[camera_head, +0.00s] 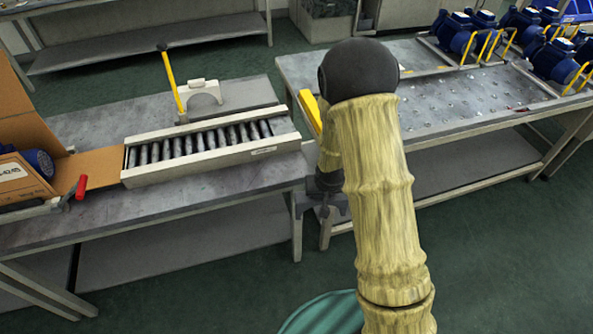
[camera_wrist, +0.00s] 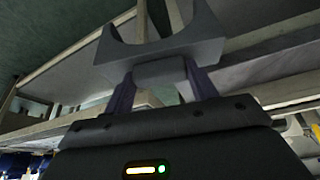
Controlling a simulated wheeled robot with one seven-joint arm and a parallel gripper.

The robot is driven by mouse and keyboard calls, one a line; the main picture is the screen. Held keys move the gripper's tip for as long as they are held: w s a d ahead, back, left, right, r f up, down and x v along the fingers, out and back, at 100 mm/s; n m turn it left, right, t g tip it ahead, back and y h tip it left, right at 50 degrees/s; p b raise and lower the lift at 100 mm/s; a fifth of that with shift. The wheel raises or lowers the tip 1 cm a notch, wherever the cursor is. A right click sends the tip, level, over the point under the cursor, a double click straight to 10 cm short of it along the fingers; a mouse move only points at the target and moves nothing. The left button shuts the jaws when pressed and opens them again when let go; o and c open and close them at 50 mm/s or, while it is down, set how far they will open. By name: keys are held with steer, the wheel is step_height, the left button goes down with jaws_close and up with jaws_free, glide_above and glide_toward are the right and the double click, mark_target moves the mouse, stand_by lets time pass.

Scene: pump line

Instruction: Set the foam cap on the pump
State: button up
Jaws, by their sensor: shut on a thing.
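In the wrist view my gripper (camera_wrist: 162,80) is shut on the grey foam cap (camera_wrist: 165,48), a block with a wide round cut-out between two prongs. In the head view my gripper (camera_head: 322,198) hangs beside the gap between the two tables, mostly hidden by my arm. I cannot clearly tell the cap from the fingers there. A blue pump (camera_head: 40,162) lies in the open cardboard box at the far left, partly hidden by the box wall. My gripper is well to the right of it, apart from it.
A roller conveyor (camera_head: 212,142) lies on the left table, with an upright yellow-handled lever (camera_head: 173,82) and a pale cut-out piece (camera_head: 203,90) behind it. The cardboard box (camera_head: 92,165) has a flap out and a red handle (camera_head: 81,187) nearby. Several blue pumps (camera_head: 456,32) stand on the right table (camera_head: 450,105).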

mark_target(335, 198)
steer(key=d+p, duration=0.1)
steer(key=s+d+p, duration=0.1)
steer(key=d, duration=0.2)
steer(key=shift+s+p, duration=0.4)
steer(key=shift+s+d+r+p, duration=0.1)
steer(key=shift+d+r+p, duration=0.05)
steer(key=shift+r+p, duration=0.45)
steer(key=shift+s+d+r+p, duration=0.1)
steer(key=shift+d+r+p, duration=0.05)
steer(key=shift+r+p, duration=0.4)
steer(key=shift+d+r+p, duration=0.1)
steer(key=shift+r+p, duration=0.15)
steer(key=shift+p, duration=0.3)
